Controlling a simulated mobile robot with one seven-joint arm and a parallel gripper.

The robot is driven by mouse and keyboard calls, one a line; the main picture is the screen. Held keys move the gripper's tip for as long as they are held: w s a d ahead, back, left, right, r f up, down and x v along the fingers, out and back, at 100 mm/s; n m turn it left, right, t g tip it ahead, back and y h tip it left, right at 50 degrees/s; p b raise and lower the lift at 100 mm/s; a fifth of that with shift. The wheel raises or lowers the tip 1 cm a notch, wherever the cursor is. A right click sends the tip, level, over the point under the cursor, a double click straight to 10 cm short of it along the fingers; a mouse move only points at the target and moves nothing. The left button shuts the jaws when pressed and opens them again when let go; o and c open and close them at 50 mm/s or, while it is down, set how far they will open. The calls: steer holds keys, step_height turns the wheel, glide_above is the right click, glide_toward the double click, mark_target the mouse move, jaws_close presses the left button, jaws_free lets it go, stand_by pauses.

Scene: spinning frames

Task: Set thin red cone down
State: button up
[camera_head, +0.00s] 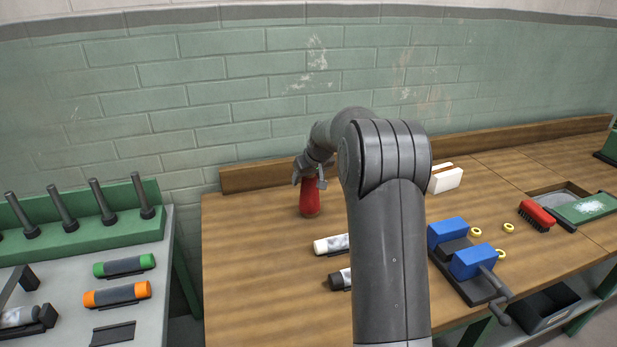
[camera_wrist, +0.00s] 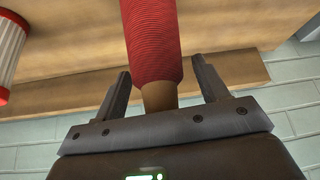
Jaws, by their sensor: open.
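The thin red cone (camera_head: 309,199) stands upright on the wooden bench, near its back left part. In the wrist view the wound red cone (camera_wrist: 151,38) runs between the fingers, with its bare brown narrow end toward the palm. My gripper (camera_head: 310,180) is at the upper end of the cone. In the wrist view my gripper (camera_wrist: 160,68) is open, with a finger on each side and visible gaps to the cone. The cone's base is on the bench top in the head view.
A white cylinder (camera_head: 331,244) and a dark-capped one (camera_head: 339,279) lie in front of the cone, partly behind my arm. A blue vise (camera_head: 470,255), red brush (camera_head: 537,215) and white block (camera_head: 446,179) are to the right. A white ribbed piece (camera_wrist: 9,50) shows at the wrist view's left edge.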

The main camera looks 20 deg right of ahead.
steer(key=a+v, duration=0.1)
steer(key=v, duration=1.1)
steer(key=s+a+r, duration=0.2)
steer(key=s+r, duration=0.1)
steer(key=s, duration=0.3)
steer(key=s+a+r, duration=0.2)
steer(key=s+a, duration=0.1)
steer(key=s, duration=0.2)
steer(key=s+a+f, duration=0.1)
steer(key=s+a, duration=0.1)
steer(key=s, duration=0.8)
steer(key=s+a+f+m, duration=0.1)
steer(key=s+a+f, duration=0.1)
steer(key=s, duration=0.8)
steer(key=s+a+f+h, duration=0.1)
steer(key=s+a+f, duration=0.1)
steer(key=s, duration=0.9)
steer(key=shift+m, duration=0.4)
